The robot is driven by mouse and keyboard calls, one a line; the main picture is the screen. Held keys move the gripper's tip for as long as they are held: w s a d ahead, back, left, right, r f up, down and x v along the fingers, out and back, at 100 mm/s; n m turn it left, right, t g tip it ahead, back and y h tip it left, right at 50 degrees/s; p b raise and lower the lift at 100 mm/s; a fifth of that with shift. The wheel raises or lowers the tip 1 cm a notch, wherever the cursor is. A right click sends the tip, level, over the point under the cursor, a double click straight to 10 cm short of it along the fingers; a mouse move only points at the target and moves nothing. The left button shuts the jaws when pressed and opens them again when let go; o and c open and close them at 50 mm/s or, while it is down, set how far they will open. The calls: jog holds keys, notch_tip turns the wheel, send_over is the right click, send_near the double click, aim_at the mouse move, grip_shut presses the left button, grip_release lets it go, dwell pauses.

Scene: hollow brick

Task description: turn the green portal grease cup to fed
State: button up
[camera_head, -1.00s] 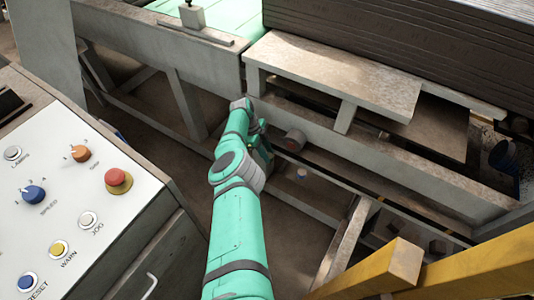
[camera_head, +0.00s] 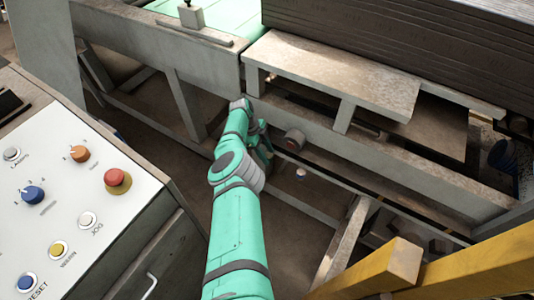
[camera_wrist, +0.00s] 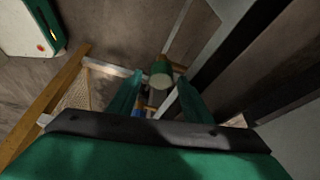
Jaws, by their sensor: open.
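In the wrist view, a green cup-shaped cylinder (camera_wrist: 160,79), which looks like the grease cup, stands out between and just beyond the fingers of my gripper (camera_wrist: 158,82). The fingers are apart, one on each side of it, with a gap to the cup visible on at least the left. I cannot tell how deep the cup sits between them or read its turn position. In the head view my arm reaches down beside the grey frame; my fingers and the green cup cannot be made out there.
A yellow rail (camera_head: 440,268) lies at lower right. A control panel (camera_head: 75,200) with buttons stands at left. A dark beam (camera_wrist: 238,48) passes close on the right in the wrist view.

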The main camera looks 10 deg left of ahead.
jog(key=shift+a+r, duration=0.1)
jog(key=shift+r, duration=0.05)
jog(key=v, duration=1)
jog(key=shift+r, duration=0.25)
